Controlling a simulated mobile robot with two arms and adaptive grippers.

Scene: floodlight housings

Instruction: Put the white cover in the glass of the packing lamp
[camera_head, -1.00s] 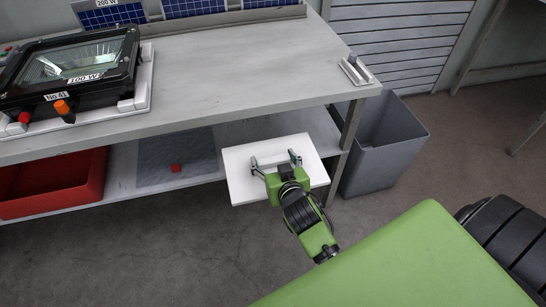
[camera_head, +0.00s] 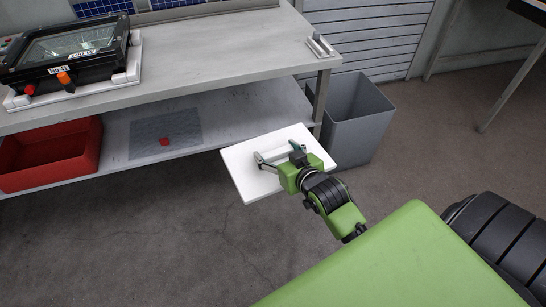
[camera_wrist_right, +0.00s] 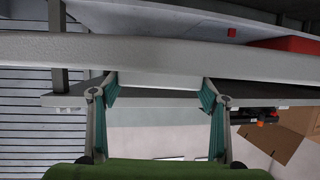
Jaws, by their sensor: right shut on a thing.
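The white cover (camera_head: 247,173) is a flat, pale panel in the head view, held in front of the right end of the lower shelf. My right gripper (camera_head: 277,154) is shut on it, with its fingers near the middle of the panel. The right wrist view shows the two fingers (camera_wrist_right: 158,92) on either side of a pale block. A black floodlight with a glass front (camera_head: 72,43) stands on the bench at the upper left, labelled 100 W. The cover and the lamp are well apart. My left gripper is not in view.
The grey bench top (camera_head: 220,50) has clear room right of the lamp. A small metal fitting (camera_head: 319,45) sits at its right corner. A red crate (camera_head: 50,160) and a small red cube (camera_head: 165,142) are on the lower shelf (camera_head: 215,125). A grey bin (camera_head: 355,120) stands right of the bench.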

